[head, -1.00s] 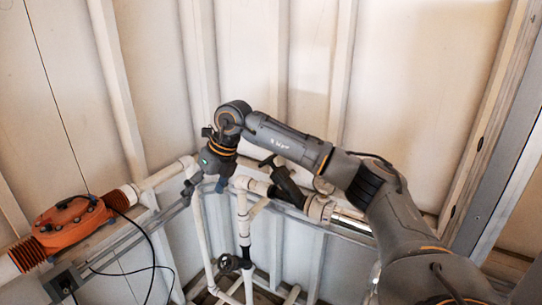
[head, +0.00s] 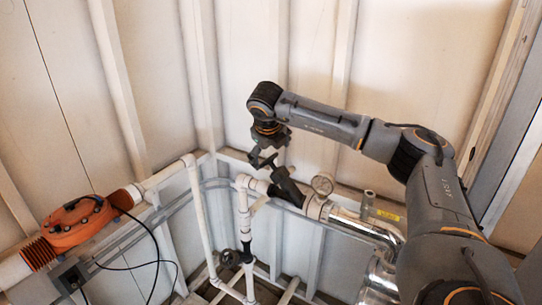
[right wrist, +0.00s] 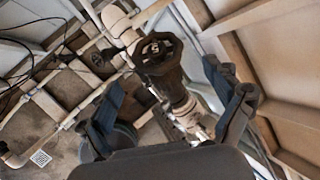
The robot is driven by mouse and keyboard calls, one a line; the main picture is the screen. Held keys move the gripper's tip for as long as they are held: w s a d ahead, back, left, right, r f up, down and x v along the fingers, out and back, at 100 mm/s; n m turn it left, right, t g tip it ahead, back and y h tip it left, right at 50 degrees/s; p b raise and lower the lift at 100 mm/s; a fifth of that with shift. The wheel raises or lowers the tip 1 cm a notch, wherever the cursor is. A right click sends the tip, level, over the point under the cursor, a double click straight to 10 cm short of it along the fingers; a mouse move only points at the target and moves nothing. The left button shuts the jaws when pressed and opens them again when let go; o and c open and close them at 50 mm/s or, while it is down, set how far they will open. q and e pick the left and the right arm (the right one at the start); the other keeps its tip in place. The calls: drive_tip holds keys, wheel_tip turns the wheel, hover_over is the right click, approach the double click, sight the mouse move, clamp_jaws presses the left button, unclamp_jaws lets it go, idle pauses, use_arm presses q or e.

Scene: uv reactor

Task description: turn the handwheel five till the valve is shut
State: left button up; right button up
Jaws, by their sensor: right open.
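Handwheel five (right wrist: 158,50) is a dark wheel marked with a 5, on a dark valve body in the white pipe. In the head view the handwheel (head: 262,161) sits at the top of the slanted dark valve (head: 286,187). My right gripper (head: 271,139) is just above the handwheel, pointing down. In the right wrist view my right gripper (right wrist: 162,78) is open, its two fingers wide apart on either side of the valve in the picture. I cannot tell whether they touch the wheel. My left gripper is out of view.
A gauge (head: 323,184) and shiny metal pipe (head: 362,226) are right of the valve. Another dark valve (head: 230,258) is on the pipes below. An orange unit (head: 75,223) with black cables is at left. Ribbed walls stand close behind.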

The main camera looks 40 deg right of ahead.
sight(270, 158)
drive_tip(key=shift+p+x, duration=0.55)
drive_tip(key=shift+x, duration=1.8)
drive_tip(key=c, duration=1.1)
